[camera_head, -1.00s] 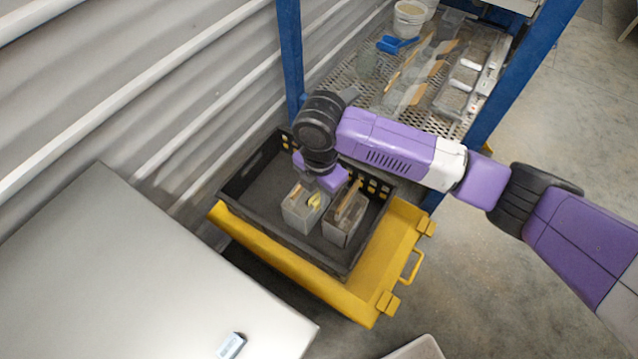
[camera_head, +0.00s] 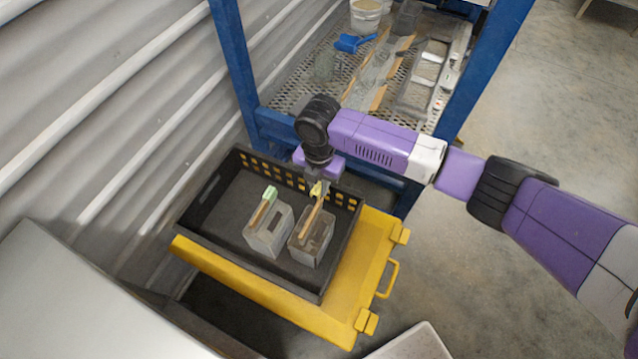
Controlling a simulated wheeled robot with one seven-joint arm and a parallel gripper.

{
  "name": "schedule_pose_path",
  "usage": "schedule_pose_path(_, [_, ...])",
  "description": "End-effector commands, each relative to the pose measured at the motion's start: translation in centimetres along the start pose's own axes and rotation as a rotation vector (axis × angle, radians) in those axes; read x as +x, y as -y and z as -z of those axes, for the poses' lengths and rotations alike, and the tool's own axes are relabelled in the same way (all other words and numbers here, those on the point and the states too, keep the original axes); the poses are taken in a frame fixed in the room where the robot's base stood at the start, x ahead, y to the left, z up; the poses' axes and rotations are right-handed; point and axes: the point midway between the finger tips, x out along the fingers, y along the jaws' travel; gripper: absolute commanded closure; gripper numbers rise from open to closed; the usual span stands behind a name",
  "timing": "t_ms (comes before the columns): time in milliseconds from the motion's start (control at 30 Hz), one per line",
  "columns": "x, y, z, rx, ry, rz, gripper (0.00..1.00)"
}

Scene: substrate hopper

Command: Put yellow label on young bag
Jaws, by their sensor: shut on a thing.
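My gripper (camera_head: 319,186) points down over the back of the black crate, shut on a small yellow label (camera_head: 316,188). Two grey, boxy bags stand side by side in the crate. The left bag (camera_head: 266,240) has a dark slot in its top and a wooden stick with a pale green tip (camera_head: 268,194) at its back left. The right bag (camera_head: 306,257) has a wooden stick (camera_head: 309,221) over its top. The yellow label is just behind and above the right bag; I cannot tell whether it touches the bag or the stick. I cannot tell which bag is the young one.
The black crate (camera_head: 192,232) sits on a yellow platform (camera_head: 345,310) with a handle at the right. A blue-framed rack (camera_head: 232,60) behind holds a mesh shelf with tools and a bucket (camera_head: 365,16). A grey table surface (camera_head: 60,300) is at lower left.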

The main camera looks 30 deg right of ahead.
Motion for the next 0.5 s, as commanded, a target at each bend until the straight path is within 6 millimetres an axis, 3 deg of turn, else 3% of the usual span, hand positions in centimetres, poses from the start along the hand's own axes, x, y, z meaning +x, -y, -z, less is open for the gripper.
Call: schedule_pose_path(500, [4.5, 0.0, -0.1, 0.002, 0.001, 0.001, 1.0])
